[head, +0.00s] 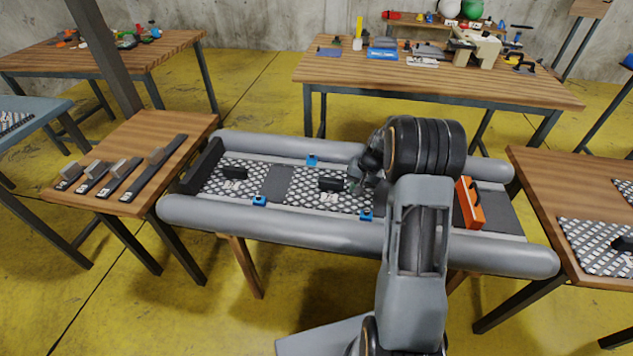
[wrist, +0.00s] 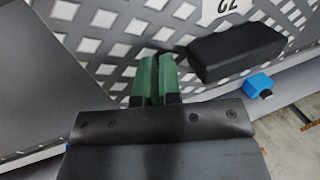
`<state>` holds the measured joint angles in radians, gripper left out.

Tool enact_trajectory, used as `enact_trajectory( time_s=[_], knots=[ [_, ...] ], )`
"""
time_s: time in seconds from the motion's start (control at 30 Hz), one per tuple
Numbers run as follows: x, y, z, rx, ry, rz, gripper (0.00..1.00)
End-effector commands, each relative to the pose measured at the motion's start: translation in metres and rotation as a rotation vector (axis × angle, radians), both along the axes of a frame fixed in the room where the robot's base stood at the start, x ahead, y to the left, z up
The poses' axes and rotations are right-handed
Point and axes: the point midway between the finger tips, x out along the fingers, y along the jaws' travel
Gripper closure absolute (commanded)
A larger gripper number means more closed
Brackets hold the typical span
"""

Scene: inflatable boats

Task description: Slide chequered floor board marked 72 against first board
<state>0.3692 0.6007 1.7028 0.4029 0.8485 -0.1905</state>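The chequered board marked 72 (head: 303,183) lies on the boat floor with a black handle block (head: 332,184) on top. In the wrist view, the block (wrist: 235,50) and the upside-down label 72 (wrist: 222,9) show on the board (wrist: 110,18). The first board (head: 214,186) lies to its left, against the dark end wall (head: 203,166). A dark strip of bare floor (head: 278,183) separates the boards. My gripper (wrist: 156,75) has its green fingers together, beside the block and apart from it, low over the board's right part. Whether the fingertips touch the board is unclear.
Grey tubes (head: 280,221) flank the floor. Blue clips sit along both sides, at the back (head: 312,160) and front (head: 259,200). An orange piece (head: 470,204) stands right of my arm. A side table (head: 140,128) holds dark strips; another (head: 548,178) holds more chequered boards.

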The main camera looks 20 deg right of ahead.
Motion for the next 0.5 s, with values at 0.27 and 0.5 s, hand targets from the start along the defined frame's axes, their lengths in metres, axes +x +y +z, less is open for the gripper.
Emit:
enact_trajectory(
  time_s=[0.27,0.5],
  knots=[
    [0.007,0.027,-0.008,0.007,0.016,0.004,0.96],
    [0.016,0.046,-0.008,0.006,0.017,0.006,0.96]
  ],
)
